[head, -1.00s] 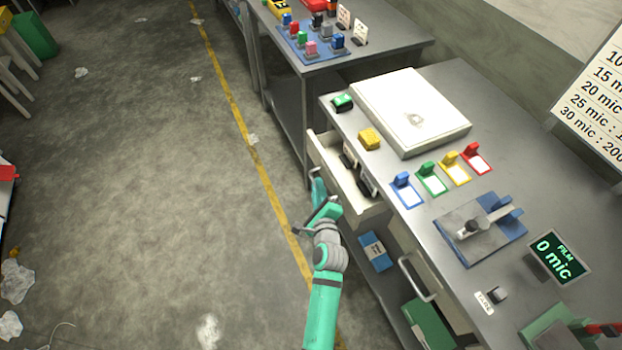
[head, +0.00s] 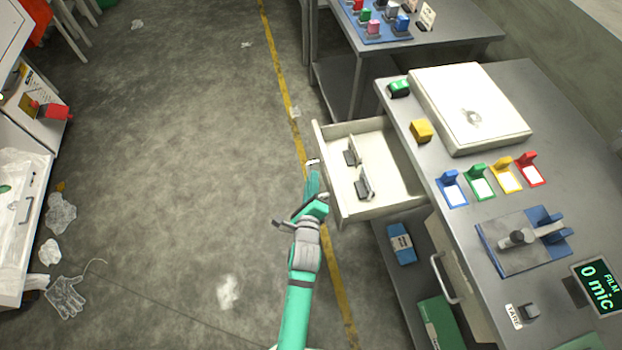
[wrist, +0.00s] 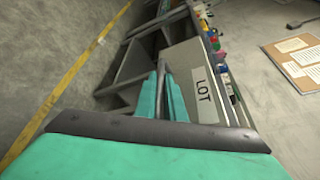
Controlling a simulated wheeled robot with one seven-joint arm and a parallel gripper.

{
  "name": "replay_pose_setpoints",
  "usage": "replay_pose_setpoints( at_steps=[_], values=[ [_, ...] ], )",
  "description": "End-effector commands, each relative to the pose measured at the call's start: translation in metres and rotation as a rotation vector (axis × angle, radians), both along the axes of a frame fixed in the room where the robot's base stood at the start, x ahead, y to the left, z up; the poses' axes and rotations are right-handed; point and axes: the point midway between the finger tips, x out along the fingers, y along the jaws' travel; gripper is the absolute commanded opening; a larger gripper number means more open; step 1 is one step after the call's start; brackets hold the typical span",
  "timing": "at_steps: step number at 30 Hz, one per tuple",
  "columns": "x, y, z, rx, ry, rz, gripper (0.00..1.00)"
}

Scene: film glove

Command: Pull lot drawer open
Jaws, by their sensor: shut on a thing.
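The lot drawer (head: 393,161) is a cream drawer standing well out from the grey metal bench in the head view. Two small dark-based holders (head: 364,186) with pale cards stand inside it. My gripper (head: 313,176) is at the drawer's front, shut on its handle (head: 312,162); the fingers hide most of that handle. In the wrist view the drawer front (wrist: 188,72) carries a white LOT label (wrist: 205,96), and my gripper's teal fingers (wrist: 162,98) reach up beside it.
A second handle (head: 444,279) juts from a lower drawer on the bench. A blue pack (head: 401,243) and a green box (head: 438,322) lie on the shelf below. The bench top (head: 470,190) holds colored blocks. The floor left of my arm is mostly clear, with scattered crumpled film (head: 60,213).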

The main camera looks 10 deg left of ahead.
Motion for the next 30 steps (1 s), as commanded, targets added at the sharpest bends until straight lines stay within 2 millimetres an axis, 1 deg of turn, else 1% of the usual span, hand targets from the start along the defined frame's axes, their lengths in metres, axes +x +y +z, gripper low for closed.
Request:
replay_pose_setpoints(
  at_steps=[11, 12, 13, 14, 24, 26, 30],
  values=[
    [0.000, 0.000, 0.000, 0.001, 0.000, -0.002, 0.00],
    [0.000, 0.000, 0.000, 0.001, 0.000, -0.002, 0.16],
    [0.000, 0.000, 0.000, 0.001, 0.000, -0.002, 0.24],
    [0.000, 0.000, 0.000, 0.001, 0.000, -0.002, 0.28],
    [-0.002, 0.000, 0.000, 0.001, 0.001, -0.001, 0.28],
    [-0.006, 0.000, 0.000, 0.001, 0.001, -0.001, 0.28],
    [-0.022, -0.002, 0.003, 0.001, 0.002, -0.002, 0.28]
  ],
)
